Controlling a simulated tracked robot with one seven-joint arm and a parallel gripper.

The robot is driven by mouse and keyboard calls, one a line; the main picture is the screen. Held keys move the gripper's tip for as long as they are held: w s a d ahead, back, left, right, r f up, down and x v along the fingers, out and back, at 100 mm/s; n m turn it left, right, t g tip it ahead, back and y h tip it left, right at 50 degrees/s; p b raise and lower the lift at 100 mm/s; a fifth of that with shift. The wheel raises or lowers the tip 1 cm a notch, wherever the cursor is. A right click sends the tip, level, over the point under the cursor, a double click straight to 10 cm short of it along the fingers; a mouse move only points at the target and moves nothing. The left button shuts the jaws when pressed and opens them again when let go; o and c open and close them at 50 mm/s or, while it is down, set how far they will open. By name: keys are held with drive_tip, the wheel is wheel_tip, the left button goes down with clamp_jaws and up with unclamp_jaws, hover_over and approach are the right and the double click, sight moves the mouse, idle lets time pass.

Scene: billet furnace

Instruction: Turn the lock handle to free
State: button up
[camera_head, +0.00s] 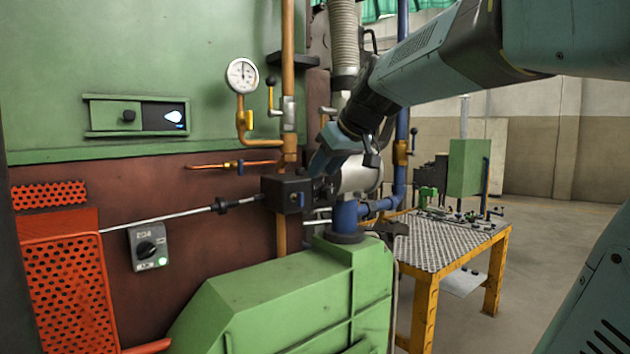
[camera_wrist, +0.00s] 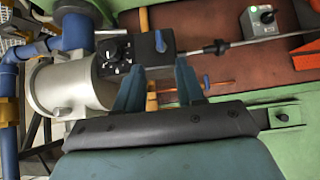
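A black box (camera_head: 288,193) sits at the end of a thin rod, beside a grey cylinder (camera_head: 360,174). A small blue lever (camera_head: 297,199) is on the box's face; it also shows in the wrist view (camera_wrist: 160,41). The frames do not settle whether this lever is the lock handle. My gripper (camera_wrist: 158,68) is open, its two blue-grey fingers apart with nothing seen between them. The fingertips are close to the box, near the lever; contact cannot be told. In the head view my gripper (camera_head: 322,163) is just above and right of the box, its fingers partly hidden.
A pressure gauge (camera_head: 242,75) and orange pipes stand above the box. A grey switch box (camera_head: 148,246) and a perforated orange guard (camera_head: 68,290) are at left. A green housing (camera_head: 290,295) lies below. A yellow-legged table (camera_head: 445,242) is at right, with open floor beyond.

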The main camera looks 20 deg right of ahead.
drive_tip(key=shift+v, duration=0.9)
drive_tip(key=s+a+f+m+g+h, duration=0.1)
drive_tip(key=s+f, duration=0.8)
drive_tip(key=f, duration=0.1)
drive_tip(key=s+a+f+m+g+h, duration=0.1)
drive_tip(key=s+a+f+m+g, duration=0.1)
drive_tip(key=s+f, duration=0.7)
drive_tip(key=shift+s+a+f+m+h, duration=0.3)
drive_tip(key=shift+s+f, duration=0.1)
drive_tip(key=shift+f, duration=0.15)
